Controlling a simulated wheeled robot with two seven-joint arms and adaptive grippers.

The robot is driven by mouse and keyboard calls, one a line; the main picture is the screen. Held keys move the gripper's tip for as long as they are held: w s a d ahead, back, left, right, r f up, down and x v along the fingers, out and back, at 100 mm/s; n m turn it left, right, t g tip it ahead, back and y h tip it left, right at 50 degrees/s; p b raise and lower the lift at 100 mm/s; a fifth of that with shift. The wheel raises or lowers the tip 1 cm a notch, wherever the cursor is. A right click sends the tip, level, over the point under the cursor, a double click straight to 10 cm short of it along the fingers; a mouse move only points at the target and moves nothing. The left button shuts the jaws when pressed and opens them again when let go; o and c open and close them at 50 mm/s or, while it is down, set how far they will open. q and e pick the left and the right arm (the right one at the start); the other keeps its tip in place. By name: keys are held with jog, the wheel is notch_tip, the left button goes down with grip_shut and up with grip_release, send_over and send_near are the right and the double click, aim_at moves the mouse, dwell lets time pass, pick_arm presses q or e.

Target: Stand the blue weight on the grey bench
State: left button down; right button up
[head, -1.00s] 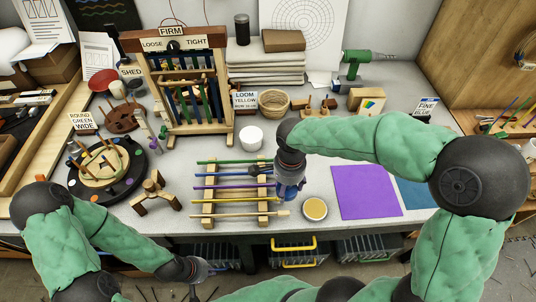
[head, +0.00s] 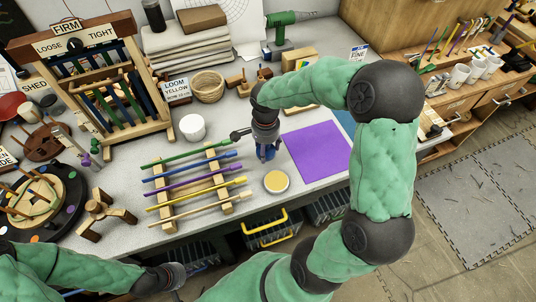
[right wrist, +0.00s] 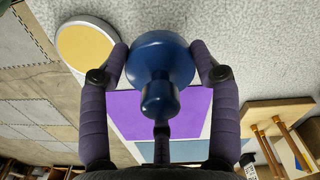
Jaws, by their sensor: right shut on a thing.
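The blue weight (head: 267,152) is gripped by my right gripper (head: 265,150), which points down over the bench between the stick rack and the purple mat. In the right wrist view the weight (right wrist: 160,70) has a wide round end and a narrower knob, and sits between the two dark fingers (right wrist: 160,80). I cannot tell whether it touches the grey bench (head: 225,130). My left gripper (head: 175,276) is low at the front, by the bench's front edge; its fingers are not clear.
A rack of coloured sticks (head: 195,183) lies left of the weight. A yellow-topped round tin (head: 276,181) is just in front, and a purple mat (head: 316,150) is to the right. A white cup (head: 193,127) stands behind the rack. Bare bench shows around the weight.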

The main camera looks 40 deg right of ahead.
aim_at(268, 152)
jog(key=shift+w+d+f, duration=0.15)
jog(key=shift+d+f, duration=0.35)
jog(key=shift+f, duration=0.05)
jog(key=shift+d+f+b, duration=0.2)
jog(key=shift+f+b, duration=0.5)
jog(key=shift+f, duration=1)
jog(key=shift+f, duration=0.15)
jog(key=o, duration=1.7)
notch_tip(268, 152, up, 12)
jog(key=p, duration=0.3)
jog(key=shift+p, duration=0.3)
